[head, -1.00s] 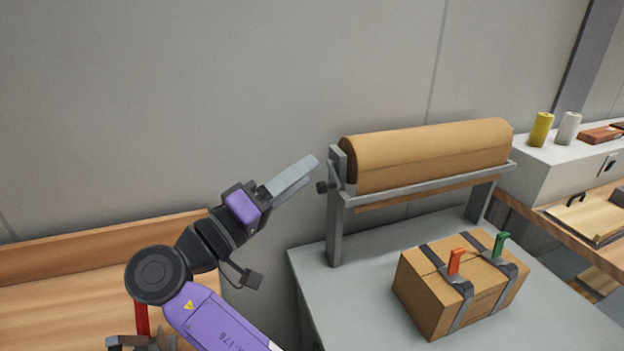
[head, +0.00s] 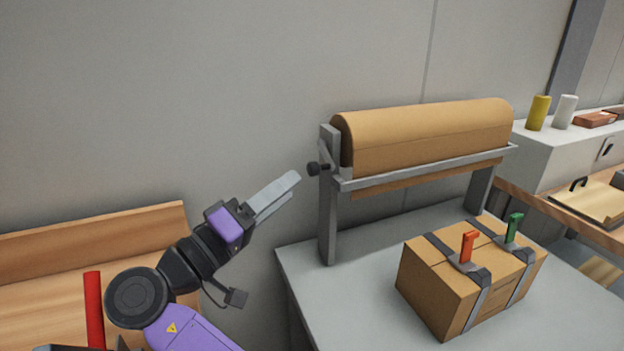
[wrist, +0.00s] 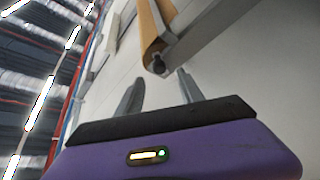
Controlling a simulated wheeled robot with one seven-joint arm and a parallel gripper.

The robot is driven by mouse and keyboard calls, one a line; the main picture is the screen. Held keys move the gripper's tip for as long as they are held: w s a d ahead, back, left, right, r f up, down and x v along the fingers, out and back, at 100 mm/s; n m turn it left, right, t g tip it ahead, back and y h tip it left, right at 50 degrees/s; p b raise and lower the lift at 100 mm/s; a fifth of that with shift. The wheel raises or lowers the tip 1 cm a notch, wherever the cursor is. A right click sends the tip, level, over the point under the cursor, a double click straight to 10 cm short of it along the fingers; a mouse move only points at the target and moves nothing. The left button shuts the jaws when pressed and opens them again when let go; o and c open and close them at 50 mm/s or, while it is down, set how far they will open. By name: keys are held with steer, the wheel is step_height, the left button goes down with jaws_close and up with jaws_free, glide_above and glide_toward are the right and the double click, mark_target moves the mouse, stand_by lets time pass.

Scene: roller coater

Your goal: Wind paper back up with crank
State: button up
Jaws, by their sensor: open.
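A big roll of brown paper (head: 430,135) sits in a grey metal stand (head: 327,215) on the grey table. A short flap of paper hangs below the stand's front bar. The crank, with a dark round knob (head: 314,169), is at the left end of the roll. It also shows in the wrist view as a dark knob (wrist: 158,63) ahead of my fingers. My gripper (head: 285,188) is open and empty, to the left of the knob and apart from it. In the wrist view, the knob lies beyond and between the fingertips of my gripper (wrist: 160,77).
A strapped cardboard box (head: 440,285) with orange and green clamp handles stands on the grey table (head: 375,250) in front of the roll. A wooden bench (head: 60,265) is at the left. Yellow and white rolls stand at the far right.

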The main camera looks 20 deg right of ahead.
mark_target(309, 171)
steer(key=shift+x, duration=3.9)
steer(key=shift+p, duration=0.3)
jaws_close()
